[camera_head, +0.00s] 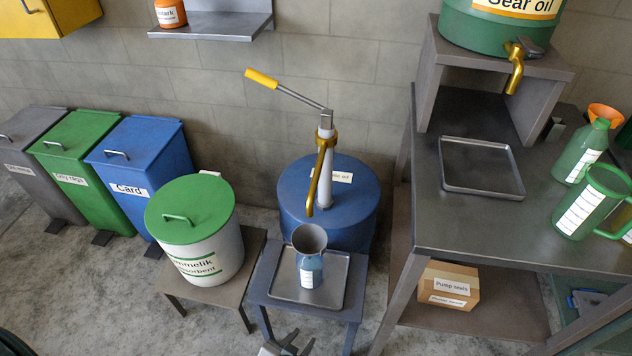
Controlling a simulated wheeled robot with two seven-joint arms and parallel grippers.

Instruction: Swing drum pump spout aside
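The drum pump (326,180) stands upright on top of a blue drum (350,215). Its brass spout (319,180) slopes down from a collar on the post, toward the front. The spout's tip is above a grey funnel (309,238) that sits on a bluish container (310,270). The pump lever has a yellow grip (261,78) that points up and left. My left gripper (298,343) shows at the bottom edge, its fingers apart and nothing between them. It is well below and in front of the spout. My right gripper is not in view.
The container stands on a metal tray (325,283) on a low blue-grey stand. A white bin with a green lid (190,210) is on the left. A metal workbench (450,215) with a tray and green jugs (590,205) is on the right.

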